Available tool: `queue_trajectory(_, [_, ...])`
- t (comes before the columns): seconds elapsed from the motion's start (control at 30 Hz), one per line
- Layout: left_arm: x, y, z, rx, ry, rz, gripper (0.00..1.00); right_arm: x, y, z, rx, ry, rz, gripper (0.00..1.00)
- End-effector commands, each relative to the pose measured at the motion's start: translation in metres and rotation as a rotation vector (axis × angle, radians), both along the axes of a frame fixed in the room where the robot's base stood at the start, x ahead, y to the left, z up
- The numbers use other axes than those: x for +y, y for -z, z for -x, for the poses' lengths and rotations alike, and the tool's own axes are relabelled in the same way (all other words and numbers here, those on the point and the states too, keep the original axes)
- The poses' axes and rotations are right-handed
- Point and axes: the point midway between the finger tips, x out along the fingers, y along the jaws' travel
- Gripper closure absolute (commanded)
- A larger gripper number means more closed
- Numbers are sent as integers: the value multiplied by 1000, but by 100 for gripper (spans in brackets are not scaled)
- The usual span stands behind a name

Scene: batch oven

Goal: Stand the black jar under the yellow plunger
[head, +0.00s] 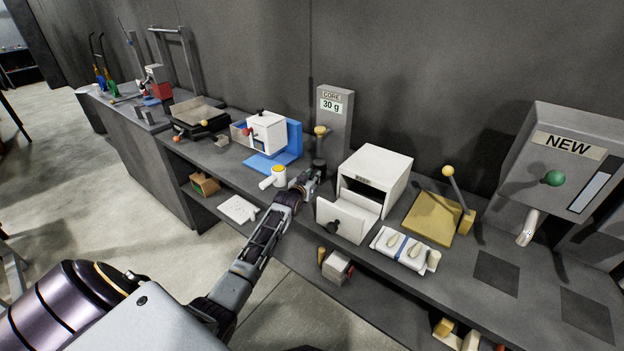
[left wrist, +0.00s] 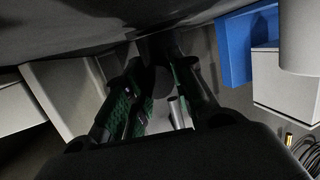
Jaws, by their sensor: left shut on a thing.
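The black jar (head: 319,166) is at the foot of the grey post marked CORE 30 g (head: 334,112). The yellow plunger (head: 320,130) on that post is straight above the jar in the head view, with a gap between them. My left gripper (head: 312,180) reaches in from the front left and is shut on the jar, which looks upright. The fingers hide its lower part, so I cannot tell whether it touches the surface. In the left wrist view the green-padded fingers (left wrist: 165,95) close around a dark shape. My right gripper is not in view.
A blue stand with a white box (head: 268,132) is behind left, and a gold plate with a lever (head: 432,218) is further right.

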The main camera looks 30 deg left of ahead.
Motion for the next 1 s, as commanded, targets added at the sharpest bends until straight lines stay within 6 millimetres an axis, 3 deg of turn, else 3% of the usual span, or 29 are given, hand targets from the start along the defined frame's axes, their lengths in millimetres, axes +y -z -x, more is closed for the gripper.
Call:
queue_trajectory(0.03, [-4,19,4,28,2,13,100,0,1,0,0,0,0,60])
queue_trajectory(0.7, [-7,24,4,29,5,18,100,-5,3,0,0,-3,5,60])
queue_trajectory(0.73, [-7,24,4,29,5,19,71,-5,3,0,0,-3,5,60])
queue_trajectory(0.9, [-7,24,4,29,5,19,50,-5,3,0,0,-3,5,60])
queue_trajectory(1.0, [-7,24,4,29,5,19,50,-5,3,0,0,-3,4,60])
